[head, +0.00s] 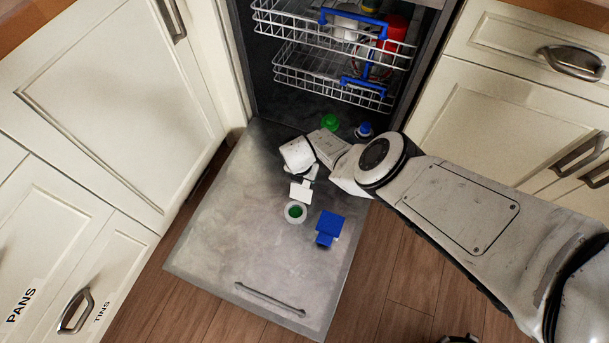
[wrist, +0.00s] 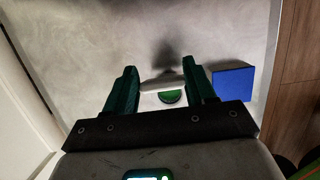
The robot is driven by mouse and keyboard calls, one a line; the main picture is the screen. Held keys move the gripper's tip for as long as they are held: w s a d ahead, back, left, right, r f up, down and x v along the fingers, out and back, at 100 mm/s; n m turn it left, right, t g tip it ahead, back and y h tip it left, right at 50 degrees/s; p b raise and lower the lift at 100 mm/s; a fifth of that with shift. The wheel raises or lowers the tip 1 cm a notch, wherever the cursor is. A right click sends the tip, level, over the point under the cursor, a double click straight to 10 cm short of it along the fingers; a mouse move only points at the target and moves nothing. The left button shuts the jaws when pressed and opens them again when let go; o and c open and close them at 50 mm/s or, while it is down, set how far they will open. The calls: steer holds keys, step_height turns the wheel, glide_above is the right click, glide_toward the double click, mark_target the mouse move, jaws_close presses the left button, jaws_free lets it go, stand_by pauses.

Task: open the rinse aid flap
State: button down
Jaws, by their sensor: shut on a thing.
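The rinse aid flap appears to be the pale piece (wrist: 160,84) between my fingertips in the wrist view. My gripper (wrist: 162,80) has its two dark green fingers on either side of it, shut on it. A green disc (wrist: 171,97) shows just below the pale piece. In the head view a white ring with a green centre (head: 295,212) lies on the inside of the lowered dishwasher door (head: 235,240), just below my gripper (head: 300,188). I cannot tell how far the flap is lifted.
A blue box-like part (head: 330,225) stands on the door right of the ring, also in the wrist view (wrist: 233,83). A green cap (head: 330,121) and a blue cap (head: 365,130) are near the tub. White racks (head: 330,75) hang above. Cabinets (head: 110,100) flank the door.

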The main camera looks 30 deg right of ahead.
mark_target(302, 187)
steer(key=shift+s+a+f, duration=0.1)
steer(key=shift+s, duration=0.15)
steer(key=shift+c, duration=1.8)
jaws_free()
steer(key=shift+w, duration=0.1)
steer(key=p+v, duration=1.1)
